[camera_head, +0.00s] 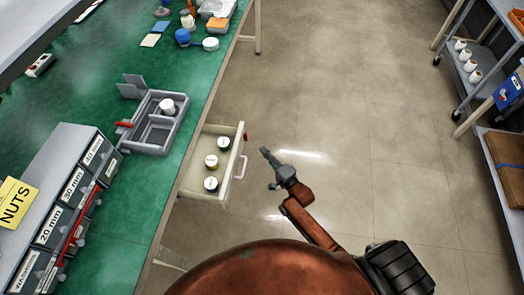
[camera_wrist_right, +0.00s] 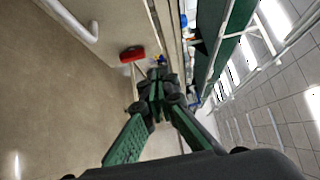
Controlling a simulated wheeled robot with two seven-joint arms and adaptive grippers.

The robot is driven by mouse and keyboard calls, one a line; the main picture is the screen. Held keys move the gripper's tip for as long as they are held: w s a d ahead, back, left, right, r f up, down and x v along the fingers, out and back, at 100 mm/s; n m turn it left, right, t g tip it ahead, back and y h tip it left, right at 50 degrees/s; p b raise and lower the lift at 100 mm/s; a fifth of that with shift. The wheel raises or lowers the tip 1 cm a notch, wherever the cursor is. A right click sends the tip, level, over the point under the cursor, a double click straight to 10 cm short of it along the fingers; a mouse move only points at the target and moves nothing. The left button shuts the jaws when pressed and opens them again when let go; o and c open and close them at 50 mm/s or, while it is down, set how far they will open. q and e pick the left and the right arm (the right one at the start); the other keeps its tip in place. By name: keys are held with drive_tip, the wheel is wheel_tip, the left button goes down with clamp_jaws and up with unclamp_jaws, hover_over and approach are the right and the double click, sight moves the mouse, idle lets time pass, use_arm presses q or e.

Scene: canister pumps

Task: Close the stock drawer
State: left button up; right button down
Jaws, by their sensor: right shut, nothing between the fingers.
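The stock drawer (camera_head: 193,181) is a cream drawer standing pulled out from under the green bench. Its front carries a pale bar handle (camera_head: 240,166) and a red tag (camera_head: 245,137). Three small round containers (camera_head: 211,161) stand inside it. My right gripper (camera_head: 265,153) is shut and empty, just right of the handle and apart from it in the head view. In the right wrist view its closed fingertips (camera_wrist_right: 158,76) are near the drawer's red tag (camera_wrist_right: 132,54), with the pale handle (camera_wrist_right: 78,20) at upper left. My left gripper is not in view.
The green bench (camera_head: 190,110) holds a grey divided tray (camera_head: 155,139) near the drawer and a row of labelled bins (camera_head: 75,190) at left. Bare floor (camera_head: 330,100) lies right of the drawer. Shelving (camera_head: 470,68) stands at far right.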

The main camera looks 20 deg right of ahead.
drive_tip(key=b, duration=0.2)
approach(241, 133)
drive_tip(key=w+d, duration=0.3)
drive_tip(key=w, duration=0.1)
drive_tip(key=shift+w+a+f, duration=0.1)
drive_tip(key=shift+w+a, duration=0.25)
drive_tip(key=shift+a, duration=0.25)
drive_tip(key=shift+w+a+f, duration=0.1)
drive_tip(key=shift+w+a, duration=0.25)
drive_tip(key=shift+a, duration=0.3)
drive_tip(key=shift+w+a+f, duration=0.1)
drive_tip(key=shift+w+a, duration=0.25)
drive_tip(key=shift+a, duration=0.25)
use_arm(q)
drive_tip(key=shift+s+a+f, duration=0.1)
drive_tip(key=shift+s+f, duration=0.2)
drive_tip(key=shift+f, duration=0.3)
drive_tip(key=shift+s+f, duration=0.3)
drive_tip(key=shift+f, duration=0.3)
